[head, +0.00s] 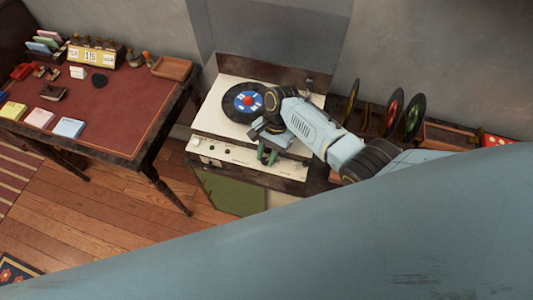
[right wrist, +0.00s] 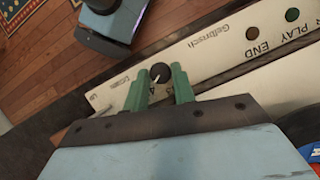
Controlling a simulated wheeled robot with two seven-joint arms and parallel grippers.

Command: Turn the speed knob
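The record player (head: 205,118) is cream with a front panel; a black record (head: 238,98) with a blue label lies on it. In the right wrist view, a small dark round knob (right wrist: 160,72) with a pale pointer line sits on the white panel (right wrist: 205,55). My right gripper (head: 267,155) is at the panel's front right in the head view. In the right wrist view its green fingers (right wrist: 161,80) are apart, one on each side of the knob. I cannot tell whether they touch it. My left gripper is not in view.
Green and brown buttons (right wrist: 292,14) are on the panel, labelled PLAY and END. A red-topped desk (head: 125,112) with a calendar (head: 95,54) stands at left. Upright records (head: 391,112) stand right of the player. My arm link crosses the foreground, hiding the lower right.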

